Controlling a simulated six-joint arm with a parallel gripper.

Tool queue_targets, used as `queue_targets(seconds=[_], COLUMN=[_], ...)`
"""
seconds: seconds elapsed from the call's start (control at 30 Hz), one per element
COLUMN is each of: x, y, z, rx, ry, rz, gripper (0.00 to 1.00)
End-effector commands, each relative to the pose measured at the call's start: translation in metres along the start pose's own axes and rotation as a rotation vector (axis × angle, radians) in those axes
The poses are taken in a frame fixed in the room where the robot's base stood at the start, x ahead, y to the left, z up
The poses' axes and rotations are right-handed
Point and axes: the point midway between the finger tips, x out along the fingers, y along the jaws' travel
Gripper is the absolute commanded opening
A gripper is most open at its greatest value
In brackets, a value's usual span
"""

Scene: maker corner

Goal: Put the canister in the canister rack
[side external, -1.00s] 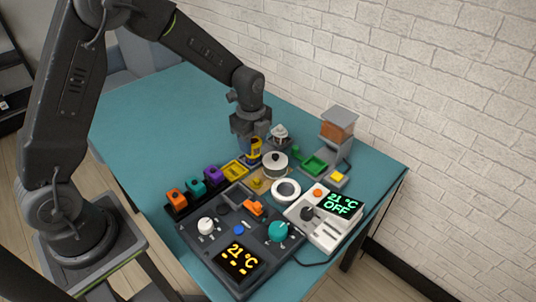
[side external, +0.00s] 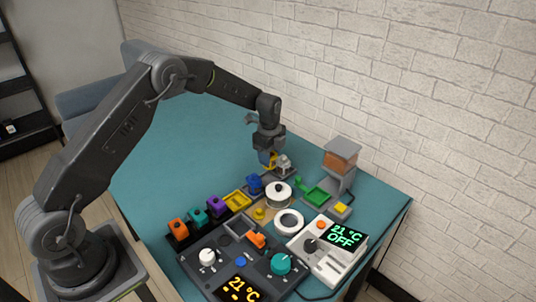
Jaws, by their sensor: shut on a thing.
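My gripper (side external: 268,154) is shut on a small canister (side external: 267,160), which shows yellow and blue between and below the fingers. The fingers hide much of it. The gripper points down at the back of the group of items on the teal table. Just right of the canister stands a small grey and white item (side external: 285,166); I cannot tell whether they touch. I cannot make out for certain which thing is the canister rack.
A dark row holds orange, teal and purple blocks (side external: 197,217), with a yellow tray (side external: 237,200) and blue item (side external: 255,184) beyond. A white round pot (side external: 279,194), green tray (side external: 313,190) and grey-orange dispenser (side external: 341,157) stand nearby. The table (side external: 165,150) is clear at left.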

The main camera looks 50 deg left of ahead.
Motion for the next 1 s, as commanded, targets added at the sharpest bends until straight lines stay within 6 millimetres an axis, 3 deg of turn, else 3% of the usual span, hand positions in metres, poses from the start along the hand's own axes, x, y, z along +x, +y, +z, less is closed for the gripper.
queue_targets(seconds=[0.53, 1.0], x=[0.048, 0.056], y=[0.001, 0.0], z=[0.0, 0.0], rx=[0.001, 0.001], ry=[0.0, 0.0], rz=[0.002, 0.0], gripper=[0.18, 0.18])
